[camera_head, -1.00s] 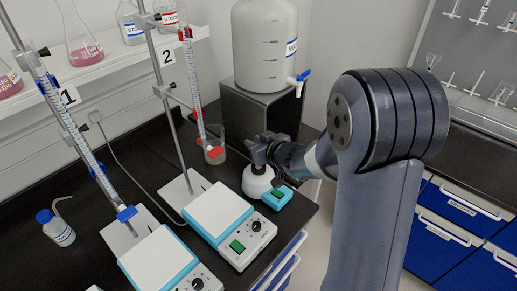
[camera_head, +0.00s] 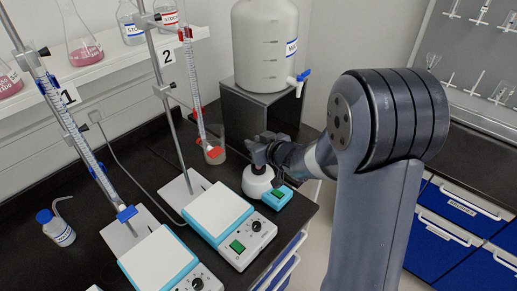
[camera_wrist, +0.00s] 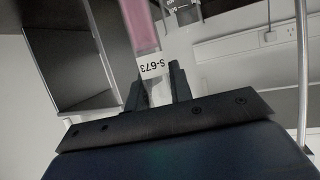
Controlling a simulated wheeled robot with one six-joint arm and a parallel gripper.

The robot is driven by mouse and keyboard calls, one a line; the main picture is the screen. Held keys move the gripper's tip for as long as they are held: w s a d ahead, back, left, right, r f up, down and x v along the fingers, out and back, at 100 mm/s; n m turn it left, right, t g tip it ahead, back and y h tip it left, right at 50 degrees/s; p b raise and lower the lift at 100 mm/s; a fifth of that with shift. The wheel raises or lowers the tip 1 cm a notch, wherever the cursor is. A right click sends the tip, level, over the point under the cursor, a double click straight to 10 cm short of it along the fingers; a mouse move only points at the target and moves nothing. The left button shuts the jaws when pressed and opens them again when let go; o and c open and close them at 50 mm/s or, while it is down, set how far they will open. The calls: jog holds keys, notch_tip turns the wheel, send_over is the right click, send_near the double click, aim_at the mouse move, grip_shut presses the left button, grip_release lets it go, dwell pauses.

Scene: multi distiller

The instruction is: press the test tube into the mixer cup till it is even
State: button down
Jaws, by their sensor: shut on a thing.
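The test tube (camera_wrist: 139,28) shows in the wrist view with pink contents and a white label reading S-673. My gripper (camera_wrist: 155,84) is shut on the tube near its label. In the head view my gripper (camera_head: 260,150) is above the white, dome-shaped mixer (camera_head: 257,182) with its teal control part (camera_head: 277,198). The tube is hidden behind the gripper there. The mixer cup is hidden too, so I cannot tell how deep the tube sits or whether it touches the cup.
A beaker (camera_head: 213,148) under a burette stands behind and left of the mixer. A white stirrer plate (camera_head: 217,211) sits close in front. A dark stand (camera_head: 262,110) with a large white carboy (camera_head: 265,48) rises behind. The bench's right edge is near.

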dwell(0.3)
notch_tip(320, 180, up, 7)
jog(key=p, duration=0.7)
dwell(0.5)
